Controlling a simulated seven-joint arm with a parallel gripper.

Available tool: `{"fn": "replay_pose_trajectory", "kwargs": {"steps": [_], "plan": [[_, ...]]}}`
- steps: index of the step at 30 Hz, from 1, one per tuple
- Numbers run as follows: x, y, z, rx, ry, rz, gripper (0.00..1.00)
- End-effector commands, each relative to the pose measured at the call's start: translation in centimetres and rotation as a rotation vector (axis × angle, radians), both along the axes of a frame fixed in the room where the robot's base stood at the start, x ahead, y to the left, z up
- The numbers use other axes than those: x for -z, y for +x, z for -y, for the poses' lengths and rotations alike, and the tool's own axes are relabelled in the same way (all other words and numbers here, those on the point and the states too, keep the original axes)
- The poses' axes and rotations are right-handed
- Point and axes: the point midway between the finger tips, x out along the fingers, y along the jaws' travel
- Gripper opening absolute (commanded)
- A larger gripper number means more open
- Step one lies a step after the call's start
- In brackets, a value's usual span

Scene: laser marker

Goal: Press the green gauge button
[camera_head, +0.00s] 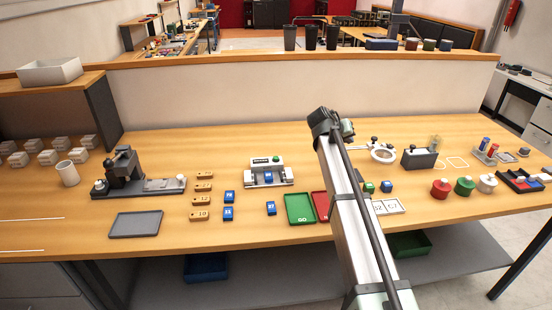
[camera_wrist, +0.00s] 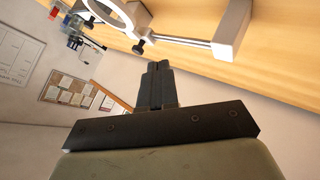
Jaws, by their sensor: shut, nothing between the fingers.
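The gauge (camera_head: 268,172) is a white and grey device at the middle of the bench, with a dark display on its top. Its small green button (camera_head: 276,158) sits on the upper right of the housing. My arm rises right of the gauge in the head view, where my gripper's fingers cannot be made out. In the wrist view my gripper (camera_wrist: 158,66) is shut and empty, with its dark fingers together. The gauge does not show in the wrist view.
A green tray (camera_head: 300,208) and a red tray (camera_head: 321,203) lie in front of the gauge. A ring-shaped magnifier (camera_head: 382,154) stands to the right and shows in the wrist view (camera_wrist: 128,14). A fixture with a lever (camera_head: 124,170) stands left. Bench around the gauge is mostly clear.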

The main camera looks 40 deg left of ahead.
Motion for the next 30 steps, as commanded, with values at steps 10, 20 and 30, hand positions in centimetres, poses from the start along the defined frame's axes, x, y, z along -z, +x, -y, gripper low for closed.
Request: {"fn": "replay_pose_trajectory", "kwargs": {"steps": [10, 20, 30], "plan": [[-1.5, -6.4, -12.9, -0.073, 0.012, -0.062, 0.00], [-2.4, -12.0, -20.7, -0.120, 0.013, -0.108, 0.00], [-2.6, -13.6, -22.4, -0.131, 0.012, -0.120, 0.00]]}}
